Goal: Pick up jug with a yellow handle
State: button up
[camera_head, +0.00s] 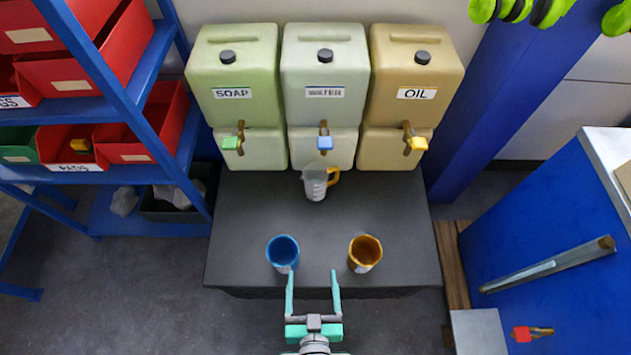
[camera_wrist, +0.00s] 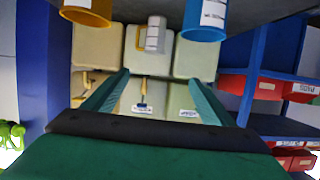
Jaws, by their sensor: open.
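A clear jug with a yellow handle (camera_head: 317,183) stands upright at the back middle of the dark table (camera_head: 240,215), below the water tap. Its handle points right in the head view. The jug also shows in the wrist view (camera_wrist: 154,38), which appears upside down. My gripper (camera_head: 312,277) is open and empty at the table's front edge, well short of the jug. Its two teal fingers point toward the back, and in the wrist view the open gripper (camera_wrist: 160,85) has nothing between its fingertips.
A blue cup (camera_head: 283,254) and an orange cup (camera_head: 364,254) stand near the table's front, left and right of my fingers. Behind stand containers marked soap (camera_head: 235,75), water (camera_head: 326,70) and oil (camera_head: 416,70), with taps. The table between the cups and jug is clear.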

jog(key=w+f, duration=0.4)
jog(key=w, duration=0.2)
jog(key=m+g+h, duration=0.1)
jog(key=m+h, duration=0.2)
send_near(316, 175)
jog(key=shift+w+a+f, duration=0.1)
jog(key=shift+w+f, duration=0.05)
jog(key=shift+f, duration=0.4)
jog(key=shift+w+a+f, duration=0.1)
jog(key=shift+w+f, duration=0.05)
jog(key=shift+f, duration=0.35)
jog(key=x, duration=1)
jog(key=shift+w+d+f, duration=0.2)
jog(key=shift+w+f, duration=0.05)
jog(key=shift+w, duration=0.05)
jog(key=shift+c, duration=0.4)
jog(key=c, duration=0.9)
jog(key=shift+c, duration=0.4)
jog(key=shift+r, duration=0.15)
